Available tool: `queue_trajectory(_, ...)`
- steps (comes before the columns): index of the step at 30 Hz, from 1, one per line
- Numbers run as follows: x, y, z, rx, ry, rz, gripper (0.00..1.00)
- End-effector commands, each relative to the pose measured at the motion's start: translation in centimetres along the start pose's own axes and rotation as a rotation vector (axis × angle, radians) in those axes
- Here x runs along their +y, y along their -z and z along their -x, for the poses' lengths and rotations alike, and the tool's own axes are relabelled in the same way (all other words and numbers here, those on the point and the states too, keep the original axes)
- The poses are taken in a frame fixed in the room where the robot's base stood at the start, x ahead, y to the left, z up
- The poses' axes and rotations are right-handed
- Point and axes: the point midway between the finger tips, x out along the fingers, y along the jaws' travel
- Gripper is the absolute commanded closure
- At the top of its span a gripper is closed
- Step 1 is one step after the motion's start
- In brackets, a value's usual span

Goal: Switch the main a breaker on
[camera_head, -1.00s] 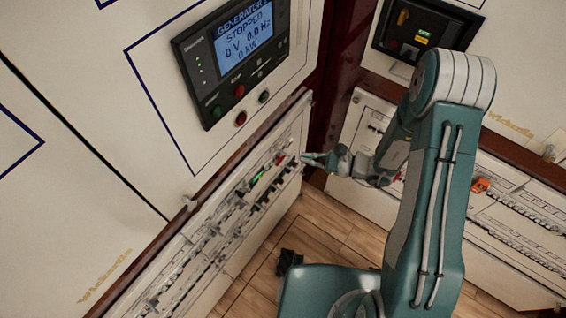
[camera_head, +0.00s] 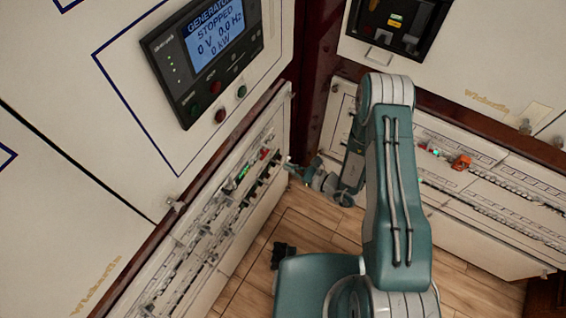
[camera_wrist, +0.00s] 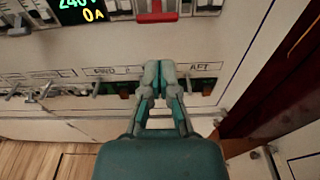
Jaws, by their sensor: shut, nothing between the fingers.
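My gripper (camera_wrist: 161,76) is shut and empty, its fingertips together in front of the breaker panel's lower row. In the head view my gripper (camera_head: 289,164) is at the right end of the left breaker panel (camera_head: 277,118). A red switch handle (camera_wrist: 157,12) sits above the fingertips in the wrist view, right of a lit display (camera_wrist: 84,10) reading 240 V and 0 A. This red switch (camera_head: 265,153) also shows in the head view, beside the green-lit display (camera_head: 243,172). I cannot read which breaker is main a. My fingers hide part of the lower row.
Small breaker levers (camera_wrist: 47,90) line the lower row. A generator screen (camera_head: 222,38) reading STOPPED is above the left panel. A second breaker panel (camera_head: 510,170) with an orange switch (camera_head: 461,162) is at right. Wooden floor (camera_head: 300,228) is open between the panels.

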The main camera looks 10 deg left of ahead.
Motion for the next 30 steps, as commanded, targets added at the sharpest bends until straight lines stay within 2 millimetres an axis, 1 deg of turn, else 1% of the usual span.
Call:
queue_trajectory(1, 0.2, 0.0, -1.0, -0.001, -0.006, 0.003, 1.0)
queue_trajectory(6, 0.2, 0.0, -4.2, -0.001, -0.006, 0.003, 1.0)
queue_trajectory(9, 0.2, -0.1, -5.9, -0.002, -0.006, 0.003, 1.0)
queue_trajectory(12, 0.1, -0.1, -7.2, -0.002, -0.004, 0.003, 1.0)
queue_trajectory(15, 0.1, -0.1, -8.0, -0.001, -0.002, 0.002, 1.0)
queue_trajectory(18, 0.1, -0.1, -8.3, -0.001, -0.002, 0.001, 1.0)
queue_trajectory(30, -0.1, -0.1, -8.4, 0.004, -0.001, 0.001, 1.0)
